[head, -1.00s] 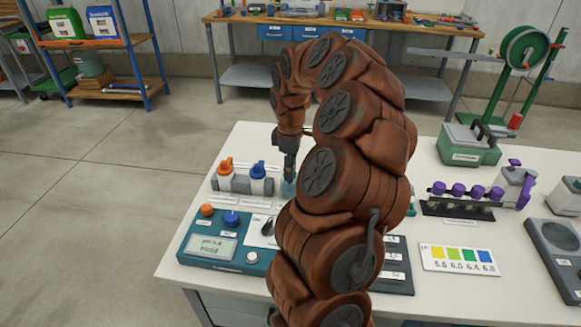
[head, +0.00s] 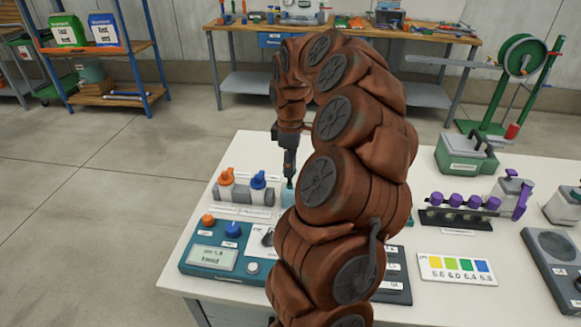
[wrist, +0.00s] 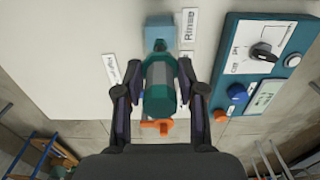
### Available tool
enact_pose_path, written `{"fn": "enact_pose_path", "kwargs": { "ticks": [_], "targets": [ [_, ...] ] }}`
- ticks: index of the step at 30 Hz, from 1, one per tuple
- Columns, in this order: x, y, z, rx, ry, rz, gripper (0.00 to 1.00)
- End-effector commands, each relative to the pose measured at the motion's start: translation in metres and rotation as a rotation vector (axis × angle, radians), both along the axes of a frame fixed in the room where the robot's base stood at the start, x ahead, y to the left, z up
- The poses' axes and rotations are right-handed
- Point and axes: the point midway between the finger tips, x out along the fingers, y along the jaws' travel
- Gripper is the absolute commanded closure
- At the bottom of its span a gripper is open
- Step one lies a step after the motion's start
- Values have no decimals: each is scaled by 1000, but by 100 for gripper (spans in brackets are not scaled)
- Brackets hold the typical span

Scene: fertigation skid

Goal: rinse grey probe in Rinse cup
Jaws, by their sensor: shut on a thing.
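My gripper (wrist: 158,88) is shut on a teal-and-grey cylindrical body, which I take to be the grey probe (wrist: 158,76). The body sits between the two fingers in the wrist view. The pale blue Rinse cup (wrist: 159,33) lies just beyond it, beside a label reading "Rinse". In the head view my gripper (head: 290,160) points down over the cup (head: 287,196), behind my arm's bend. I cannot tell whether the probe's lower end is inside the cup; the probe's body and my arm hide this.
A teal meter (head: 208,258) with knobs is in front. A rack of purple-capped vials (head: 456,216) and a colour chart (head: 456,268) are to the right.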

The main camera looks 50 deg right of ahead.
Motion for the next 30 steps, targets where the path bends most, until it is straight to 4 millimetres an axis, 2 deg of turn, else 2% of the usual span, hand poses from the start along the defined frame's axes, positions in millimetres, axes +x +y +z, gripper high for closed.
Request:
{"fn": "enact_pose_path", "kwargs": {
  "ticks": [15,30],
  "targets": [
    [-1,0,33,1,2,1,100],
    [0,0,34,0,1,0,100]
  ]
}}
